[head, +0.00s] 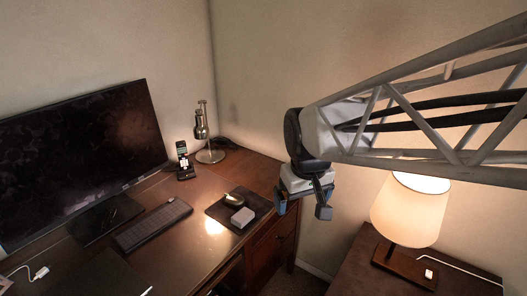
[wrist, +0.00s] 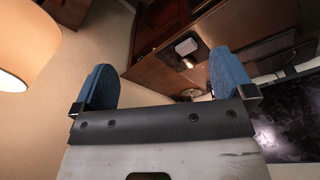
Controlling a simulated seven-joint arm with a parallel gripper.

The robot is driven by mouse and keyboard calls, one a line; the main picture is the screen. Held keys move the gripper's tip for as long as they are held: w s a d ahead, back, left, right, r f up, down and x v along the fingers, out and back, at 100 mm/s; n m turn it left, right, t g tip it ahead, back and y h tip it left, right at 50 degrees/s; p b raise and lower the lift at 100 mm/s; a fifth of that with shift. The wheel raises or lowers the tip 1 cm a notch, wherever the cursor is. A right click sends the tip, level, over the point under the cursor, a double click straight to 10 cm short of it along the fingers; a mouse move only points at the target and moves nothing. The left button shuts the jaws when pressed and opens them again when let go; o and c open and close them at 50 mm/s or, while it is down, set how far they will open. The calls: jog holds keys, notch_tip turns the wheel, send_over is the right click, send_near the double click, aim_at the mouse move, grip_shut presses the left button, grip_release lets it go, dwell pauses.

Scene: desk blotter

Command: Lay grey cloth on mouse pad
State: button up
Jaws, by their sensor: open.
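A small light-grey block-like piece (head: 242,217), which looks like the folded cloth, rests on the dark mouse pad (head: 262,205) near its front edge, beside the mouse (head: 233,199). In the wrist view the grey piece (wrist: 186,46) lies beyond the fingers, between them in the picture. My gripper (head: 302,203) is open, with blue fingers apart and nothing between them. It hangs in the air to the right of the desk, clear of the pad and the grey piece. The open fingers (wrist: 162,62) also show in the wrist view.
The brown desk (head: 180,235) bears a keyboard (head: 152,225), a monitor (head: 85,160), a phone on a stand (head: 184,161) and a metal desk lamp (head: 203,130). A lit shaded lamp (head: 409,211) stands on a side table at right, close to my arm.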

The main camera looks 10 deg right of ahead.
jog(key=s+d+m, duration=0.2)
jog(key=s, duration=1)
jog(key=shift+s+t, duration=0.3)
